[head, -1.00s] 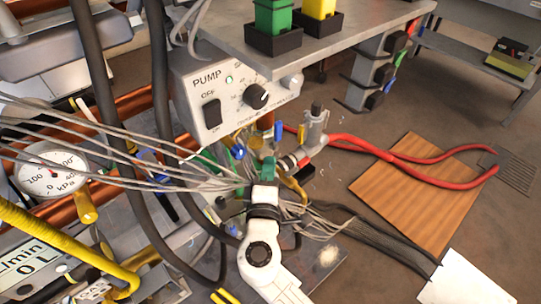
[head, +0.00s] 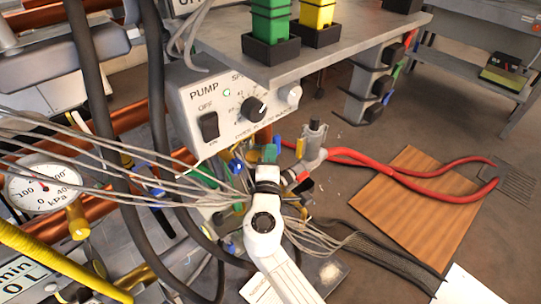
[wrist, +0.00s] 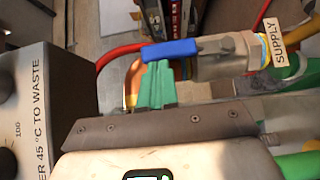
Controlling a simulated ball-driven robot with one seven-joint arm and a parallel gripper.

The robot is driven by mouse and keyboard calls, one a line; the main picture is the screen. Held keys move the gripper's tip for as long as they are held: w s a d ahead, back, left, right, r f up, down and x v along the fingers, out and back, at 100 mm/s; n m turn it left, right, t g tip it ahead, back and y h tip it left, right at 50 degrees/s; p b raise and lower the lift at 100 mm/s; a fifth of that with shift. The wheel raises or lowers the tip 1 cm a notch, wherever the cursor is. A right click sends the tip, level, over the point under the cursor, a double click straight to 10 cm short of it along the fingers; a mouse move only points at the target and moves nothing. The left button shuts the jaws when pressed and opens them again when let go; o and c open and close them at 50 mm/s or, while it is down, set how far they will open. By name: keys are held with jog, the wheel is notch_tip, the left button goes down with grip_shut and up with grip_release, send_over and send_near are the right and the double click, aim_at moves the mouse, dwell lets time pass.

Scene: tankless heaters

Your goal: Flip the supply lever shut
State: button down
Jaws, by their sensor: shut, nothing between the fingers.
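The blue supply lever (wrist: 170,50) shows in the wrist view, lying nearly level across the picture. Its right end meets the metal valve body (wrist: 226,62), beside a white tag reading SUPPLY (wrist: 285,42). My gripper (wrist: 157,80) has green fingertips that are together and empty. The tips appear right at the lever's lower edge, near its middle; I cannot tell whether they touch it. In the head view my gripper (head: 270,154) is among pipes and wires below the pump box, and I cannot make out the lever clearly there.
The pump box (head: 235,108) stands just behind my gripper. Grey wires (head: 130,180) and dark hoses crowd the left, near a pressure gauge (head: 42,188). Red hoses (head: 400,172) run right over a wooden board (head: 415,205). A grey shelf (head: 330,45) overhangs above.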

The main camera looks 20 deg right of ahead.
jog(key=shift+r, duration=0.15)
jog(key=shift+d+p, duration=0.25)
jog(key=shift+p, duration=0.5)
